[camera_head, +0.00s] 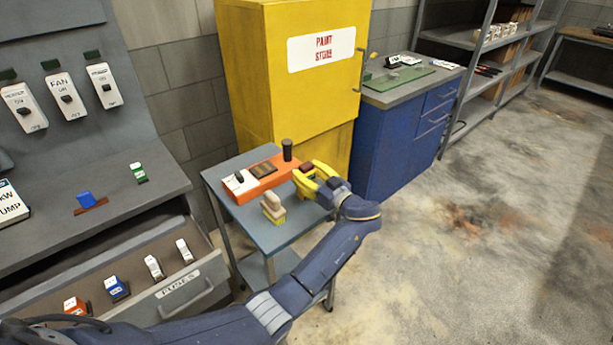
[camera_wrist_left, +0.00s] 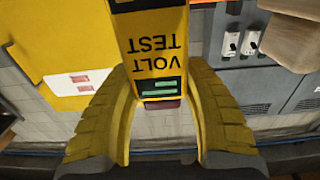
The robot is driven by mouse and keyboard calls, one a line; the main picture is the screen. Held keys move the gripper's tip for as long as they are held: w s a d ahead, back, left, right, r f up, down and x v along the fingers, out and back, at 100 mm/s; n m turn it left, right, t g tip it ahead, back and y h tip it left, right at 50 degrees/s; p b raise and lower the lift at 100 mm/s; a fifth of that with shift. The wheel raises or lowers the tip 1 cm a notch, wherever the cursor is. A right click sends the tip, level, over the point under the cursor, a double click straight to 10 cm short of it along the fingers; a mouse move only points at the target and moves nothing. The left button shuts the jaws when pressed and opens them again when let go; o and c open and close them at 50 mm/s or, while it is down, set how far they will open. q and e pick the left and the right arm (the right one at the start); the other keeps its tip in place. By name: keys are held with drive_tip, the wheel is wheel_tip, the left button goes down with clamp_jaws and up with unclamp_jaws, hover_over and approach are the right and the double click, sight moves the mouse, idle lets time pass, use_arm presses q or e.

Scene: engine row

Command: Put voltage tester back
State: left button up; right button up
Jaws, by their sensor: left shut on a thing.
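The voltage tester (camera_wrist_left: 155,45) is a yellow body with black "VOLT TEST" lettering, upside down in the left wrist view, with a small green display. My left gripper (camera_head: 306,174) has its yellow fingers shut on it, one on each side. In the head view the gripper is over the right side of a small grey-blue cart (camera_head: 285,233). There the tester is hard to tell from the yellow fingers. An orange holder (camera_head: 266,190) lies on the cart, just left of the gripper. Whether the tester touches it is unclear. My right gripper is not in view.
On the holder are a black upright cylinder (camera_head: 287,150) and a white item (camera_head: 240,183). A beige-and-yellow block (camera_head: 272,207) stands in front. A yellow paint cabinet (camera_head: 260,90) rises behind. An open fuse drawer (camera_head: 165,285) is at left. Floor right of the cart is clear.

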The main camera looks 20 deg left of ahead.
sight(310, 178)
use_arm(q)
drive_tip(key=shift+f, duration=0.55)
drive_tip(key=o, duration=1.5)
drive_tip(key=shift+f, duration=0.15)
drive_tip(key=shift+c, duration=0.2)
drive_tip(key=shift+v, duration=2.75)
